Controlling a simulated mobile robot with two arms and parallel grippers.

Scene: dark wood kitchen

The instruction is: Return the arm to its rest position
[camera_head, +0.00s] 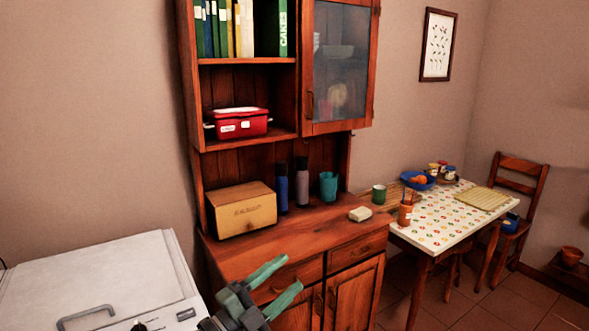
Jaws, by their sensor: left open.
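My left gripper (277,284) shows at the bottom middle of the head view, in front of the wooden cabinet (232,262). Its two green fingers are spread apart and nothing is between them. Part of my left arm (238,308) shows behind the fingers at the bottom edge. My right gripper and right arm are not in view.
A white appliance (110,280) stands left of the gripper. The cabinet counter holds a wooden box (242,209), two bottles, a teal cup (328,186) and a pale block (360,214). A table (440,232) with dishes and a chair (519,205) stand at right.

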